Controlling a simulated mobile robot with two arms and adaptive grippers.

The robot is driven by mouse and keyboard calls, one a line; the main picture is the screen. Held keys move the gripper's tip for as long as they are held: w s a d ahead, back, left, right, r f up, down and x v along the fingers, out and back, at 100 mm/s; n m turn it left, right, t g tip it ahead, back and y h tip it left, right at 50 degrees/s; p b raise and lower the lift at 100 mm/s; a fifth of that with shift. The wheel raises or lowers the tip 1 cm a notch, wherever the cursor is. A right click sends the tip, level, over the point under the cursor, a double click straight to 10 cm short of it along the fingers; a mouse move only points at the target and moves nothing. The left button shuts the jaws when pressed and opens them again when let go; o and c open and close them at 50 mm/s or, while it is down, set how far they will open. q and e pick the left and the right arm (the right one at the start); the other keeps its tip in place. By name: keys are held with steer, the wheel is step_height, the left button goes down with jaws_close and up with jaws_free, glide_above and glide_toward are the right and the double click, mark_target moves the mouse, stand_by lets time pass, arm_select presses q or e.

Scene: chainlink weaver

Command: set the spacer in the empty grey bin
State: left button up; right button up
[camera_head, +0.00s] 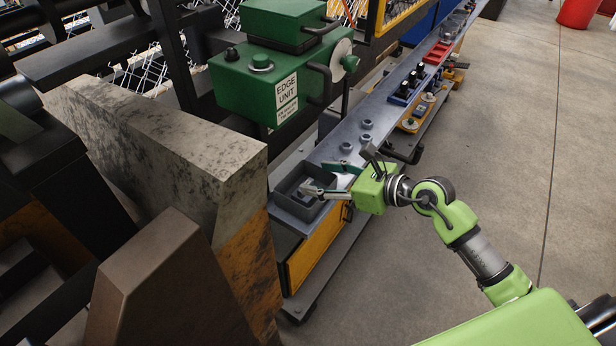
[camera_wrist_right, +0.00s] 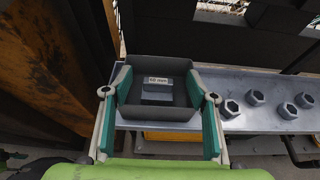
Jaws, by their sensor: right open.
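The grey bin (camera_head: 296,207) is a dark, square open box at the near end of the metal rail. In the right wrist view the bin (camera_wrist_right: 157,113) is straight ahead. A small grey block (camera_wrist_right: 157,93), which looks like the spacer, lies inside it, with a white label at its far edge. My left gripper is not in view.
Several grey hex nuts (camera_head: 367,125) stand on the rail beyond the bin. A green machine labelled EDGE UNIT (camera_head: 265,85) overhangs behind. A tall concrete-like block (camera_head: 165,150) stands close on the left.

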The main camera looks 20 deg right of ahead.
steer(key=v, duration=0.7)
steer(key=shift+b, duration=0.45)
steer(key=shift+s+d, duration=0.1)
steer(key=shift+s, duration=0.05)
